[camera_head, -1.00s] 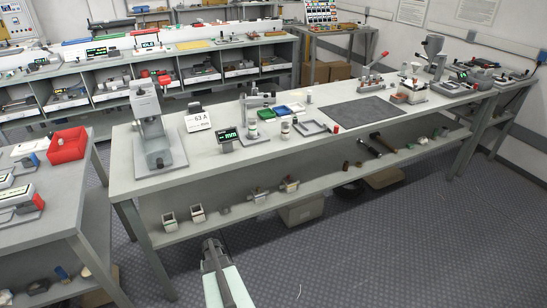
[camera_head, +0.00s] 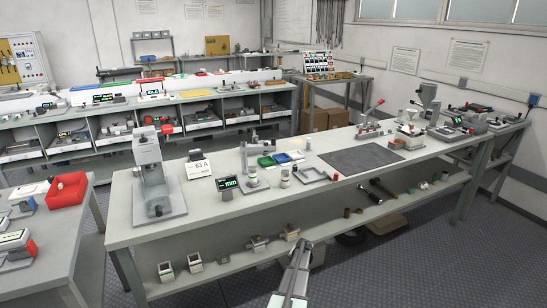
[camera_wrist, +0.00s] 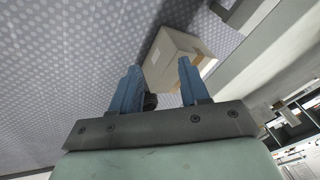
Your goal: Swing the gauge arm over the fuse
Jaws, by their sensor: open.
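A grey gauge stand with a horizontal arm (camera_head: 250,147) stands on the middle bench, left of centre. A small green "mm" readout (camera_head: 229,183) is in front of it. A pale cylinder (camera_head: 252,178), perhaps the fuse, stands below the stand's arm; another small pale cylinder (camera_head: 284,179) stands to its right. I cannot tell which one is the fuse. My gripper (camera_head: 302,248) is in front of the bench, below its top and apart from the gauge. In the wrist view its two blue fingers (camera_wrist: 158,64) are spread and empty; neither gauge nor fuse is recognisable there.
A "63 A" card (camera_head: 199,167) and a tall grey press (camera_head: 151,175) stand left of the gauge. A lower shelf (camera_head: 215,265) holds small parts. A carton (camera_wrist: 175,58) is below my gripper.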

